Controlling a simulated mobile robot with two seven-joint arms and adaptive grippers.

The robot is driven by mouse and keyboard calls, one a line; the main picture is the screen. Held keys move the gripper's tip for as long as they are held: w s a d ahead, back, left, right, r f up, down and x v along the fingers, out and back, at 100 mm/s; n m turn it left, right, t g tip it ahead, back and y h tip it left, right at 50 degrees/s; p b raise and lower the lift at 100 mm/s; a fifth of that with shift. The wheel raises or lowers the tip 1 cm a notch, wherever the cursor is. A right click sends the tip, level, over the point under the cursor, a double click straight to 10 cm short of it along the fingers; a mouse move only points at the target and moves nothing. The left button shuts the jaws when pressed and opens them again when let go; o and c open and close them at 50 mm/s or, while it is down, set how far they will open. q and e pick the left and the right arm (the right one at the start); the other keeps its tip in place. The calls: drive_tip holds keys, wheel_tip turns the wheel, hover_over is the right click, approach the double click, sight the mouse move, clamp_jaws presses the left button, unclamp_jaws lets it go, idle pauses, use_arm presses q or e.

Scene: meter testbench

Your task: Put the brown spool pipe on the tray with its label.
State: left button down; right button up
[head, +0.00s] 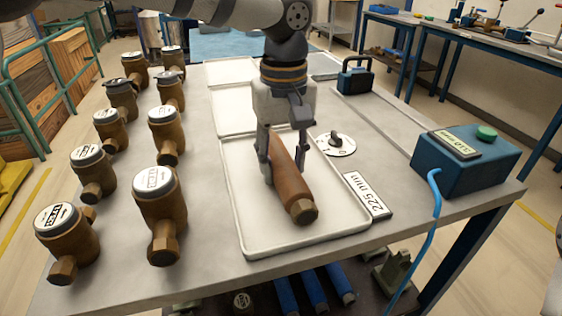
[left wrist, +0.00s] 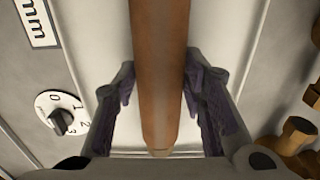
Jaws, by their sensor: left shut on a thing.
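The brown spool pipe (head: 289,184) has a hex end and is held by my left gripper (head: 287,160) over the nearest white tray (head: 252,236). I cannot tell whether the pipe touches the tray floor. In the left wrist view, the pipe (left wrist: 160,75) runs between the purple-padded fingers of my left gripper (left wrist: 160,100), which hide part of its sides. A label (head: 368,195) reading "225 mm" lies on the table just right of that tray. Part of the label (left wrist: 38,22) shows in the left wrist view. My right gripper is not in view.
Several brown meters (head: 160,205) stand in two rows left of the tray. A round dial (head: 336,143) is right of the tray, and a blue box with a green button (head: 465,158) sits at the table's right. More white trays (head: 232,112) lie behind.

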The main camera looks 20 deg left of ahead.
sight(282, 157)
use_arm(q)
drive_tip(key=shift+w+a+r, duration=0.1)
drive_tip(key=shift+w+r, duration=0.05)
drive_tip(key=shift+w, duration=0.15)
drive_tip(key=c, duration=1.4)
unclamp_jaws()
drive_tip(key=shift+w, duration=0.1)
drive_tip(key=o, duration=0.4)
drive_tip(key=shift+r, duration=0.15)
wheel_tip(282, 157, up, 12)
